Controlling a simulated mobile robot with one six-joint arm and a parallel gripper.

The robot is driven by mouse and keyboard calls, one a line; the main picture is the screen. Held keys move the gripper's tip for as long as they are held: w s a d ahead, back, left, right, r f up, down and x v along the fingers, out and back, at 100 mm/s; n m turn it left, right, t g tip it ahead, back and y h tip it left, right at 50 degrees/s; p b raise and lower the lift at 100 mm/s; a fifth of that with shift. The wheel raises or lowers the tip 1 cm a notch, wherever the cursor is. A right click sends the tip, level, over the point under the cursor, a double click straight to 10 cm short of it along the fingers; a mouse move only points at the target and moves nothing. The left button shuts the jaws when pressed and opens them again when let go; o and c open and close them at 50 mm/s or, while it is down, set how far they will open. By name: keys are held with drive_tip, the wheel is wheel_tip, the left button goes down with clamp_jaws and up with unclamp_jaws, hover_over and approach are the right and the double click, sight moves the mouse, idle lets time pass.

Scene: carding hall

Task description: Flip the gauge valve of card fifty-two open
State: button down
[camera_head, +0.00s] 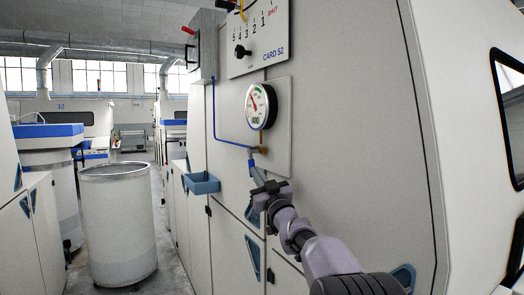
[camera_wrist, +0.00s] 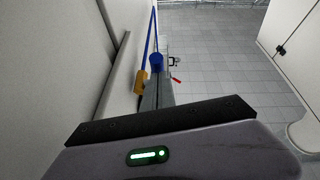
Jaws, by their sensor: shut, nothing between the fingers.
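The white panel (camera_head: 258,45) marked CARD 52 is on the machine's side, with a round gauge (camera_head: 261,106) below it. Under the gauge is a small brass valve (camera_head: 263,150), also in the wrist view (camera_wrist: 140,82), where a blue piece (camera_wrist: 156,62) shows close to it. I cannot tell the lever's position. My gripper (camera_head: 254,166) is shut and empty, its tips just below and beside the valve; in the wrist view the fingers (camera_wrist: 156,95) point toward the blue piece. I cannot tell whether they touch it.
A thin blue tube (camera_head: 232,143) runs along the machine wall to the valve. A blue tray (camera_head: 201,183) sticks out from the wall, lower left. A large grey can (camera_head: 117,225) stands across the aisle. The aisle floor (camera_wrist: 225,45) is clear.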

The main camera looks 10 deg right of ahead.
drive_tip(key=shift+w+a+f+b, duration=0.2)
drive_tip(key=shift+w+f, duration=0.1)
drive_tip(key=shift+w, duration=0.1)
drive_tip(key=shift+w+a+f+b, duration=0.15)
drive_tip(key=shift+w+f, duration=0.1)
drive_tip(key=shift+w, duration=0.15)
drive_tip(key=shift+s+r, duration=0.1)
drive_tip(key=shift+r, duration=0.3)
drive_tip(key=shift+a+f, duration=0.1)
